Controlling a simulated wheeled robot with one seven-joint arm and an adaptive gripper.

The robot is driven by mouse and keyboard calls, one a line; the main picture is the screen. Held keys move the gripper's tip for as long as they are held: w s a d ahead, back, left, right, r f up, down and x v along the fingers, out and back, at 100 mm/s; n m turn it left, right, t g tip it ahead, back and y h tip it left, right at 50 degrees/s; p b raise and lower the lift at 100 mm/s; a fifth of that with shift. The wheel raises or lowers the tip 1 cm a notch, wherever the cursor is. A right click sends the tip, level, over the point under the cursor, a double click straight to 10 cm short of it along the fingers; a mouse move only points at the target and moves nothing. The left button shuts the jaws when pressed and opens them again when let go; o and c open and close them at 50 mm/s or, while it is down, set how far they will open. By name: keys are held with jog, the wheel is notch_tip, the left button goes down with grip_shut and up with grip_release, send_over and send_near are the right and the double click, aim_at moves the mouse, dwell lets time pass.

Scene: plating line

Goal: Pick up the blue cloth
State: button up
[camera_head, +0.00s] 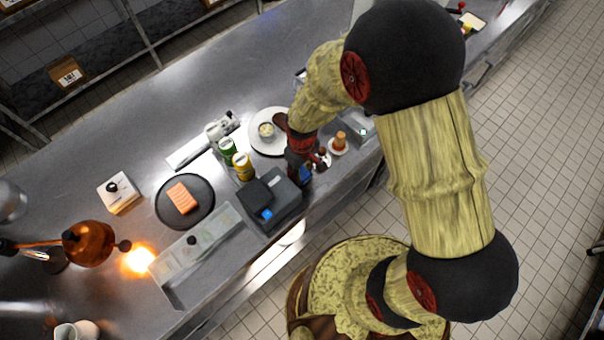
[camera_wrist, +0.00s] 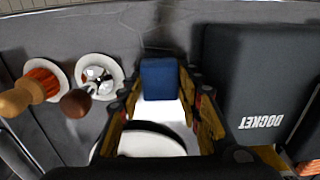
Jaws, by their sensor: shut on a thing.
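The blue cloth (camera_wrist: 160,79) is a small folded dark-blue block in the wrist view. It sits between the two fingertips of my gripper (camera_wrist: 161,92), which is shut on it. In the head view the cloth (camera_head: 306,174) shows as a small blue patch at the end of my gripper (camera_head: 302,165), near the front edge of the steel counter. My arm hides part of this area. I cannot tell whether the cloth touches the counter.
A black docket printer (camera_wrist: 262,90) stands close on one side. Yellow (camera_head: 243,167) and green (camera_head: 228,150) cans stand left.

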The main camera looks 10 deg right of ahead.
aim_at(302, 172)
jog(key=c, duration=0.3)
jog(key=shift+c, duration=0.2)
jog(key=shift+r, duration=0.45)
notch_tip(302, 172, up, 2)
jog(key=shift+w+r, duration=0.1)
jog(key=shift+r, duration=0.05)
jog(key=s+d+r+p, duration=0.2)
jog(key=s+d+r, duration=0.2)
jog(key=s+r, duration=0.5)
jog(key=shift+s+r, duration=0.4)
jog(key=shift+s, duration=1.9)
